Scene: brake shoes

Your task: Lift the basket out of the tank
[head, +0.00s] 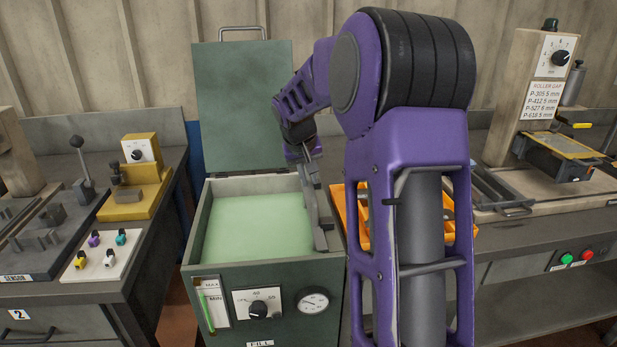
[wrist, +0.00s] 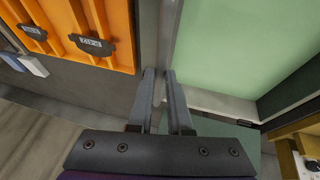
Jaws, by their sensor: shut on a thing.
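The tank (head: 274,276) is a dark green box with its lid (head: 243,110) standing open behind it. Pale green liquid (head: 250,225) fills it and also shows in the wrist view (wrist: 235,45). No part of the basket can be made out; the liquid is cloudy. My gripper (head: 321,248) reaches down at the tank's right side, near the front corner. In the wrist view its fingers (wrist: 160,72) stand close together along the right rim (wrist: 165,40), one on either side of it. They appear shut on this rim; the tips' contact is partly hidden.
An orange tray (wrist: 125,60) holding dark labelled parts stands on the bench just right of the tank. The left bench holds a yellow device (head: 135,190) and a white board of coloured pieces (head: 102,255). A roller machine (head: 525,95) stands at right. My arm hides part of the right bench.

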